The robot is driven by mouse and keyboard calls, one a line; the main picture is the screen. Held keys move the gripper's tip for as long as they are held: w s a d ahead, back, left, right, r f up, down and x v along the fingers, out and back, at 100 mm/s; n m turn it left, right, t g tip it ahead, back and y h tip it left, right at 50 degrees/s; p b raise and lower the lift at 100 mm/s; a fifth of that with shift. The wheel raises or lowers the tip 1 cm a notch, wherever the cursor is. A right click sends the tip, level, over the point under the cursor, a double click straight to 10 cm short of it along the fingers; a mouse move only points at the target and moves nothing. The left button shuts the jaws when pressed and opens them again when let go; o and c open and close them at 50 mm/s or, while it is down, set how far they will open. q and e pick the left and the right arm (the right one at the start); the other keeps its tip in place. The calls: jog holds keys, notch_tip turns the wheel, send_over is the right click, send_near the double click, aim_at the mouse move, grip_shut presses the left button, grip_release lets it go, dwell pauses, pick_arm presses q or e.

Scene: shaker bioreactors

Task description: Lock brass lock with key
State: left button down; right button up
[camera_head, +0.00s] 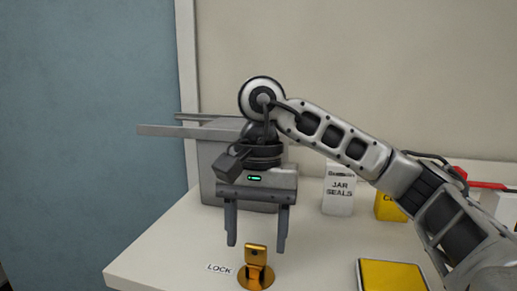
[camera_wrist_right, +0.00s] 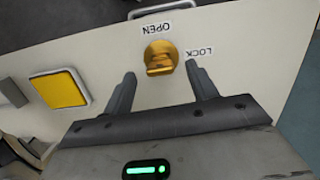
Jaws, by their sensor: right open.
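The brass lock (camera_head: 256,272) stands on the white table near its front left, with an upright brass key piece on a round base. It also shows in the right wrist view (camera_wrist_right: 160,58), between an OPEN label (camera_wrist_right: 156,28) and a LOCK label (camera_wrist_right: 194,52). My right gripper (camera_head: 257,242) is open, pointing down just above and behind the lock, with nothing between its fingers. In the right wrist view the lock lies beyond the gap between the two fingertips (camera_wrist_right: 166,80). The two do not appear to touch. My left gripper is in neither view.
A yellow square pad (camera_head: 392,276) lies right of the lock. A white JAR SEALS box (camera_head: 339,190) and a yellow box (camera_head: 390,208) stand farther back. A grey box-like unit (camera_head: 213,160) stands behind my right gripper. The table's left edge is close to the lock.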

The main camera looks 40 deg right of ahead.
pick_arm(q)
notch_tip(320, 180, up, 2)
jog(key=p, duration=0.4)
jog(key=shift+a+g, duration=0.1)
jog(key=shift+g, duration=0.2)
pick_arm(e)
notch_tip(320, 180, up, 11)
jog(key=w+d, duration=0.1)
pick_arm(q)
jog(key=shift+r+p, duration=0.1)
jog(key=shift+p, duration=0.2)
pick_arm(e)
jog(key=shift+d+r, duration=0.1)
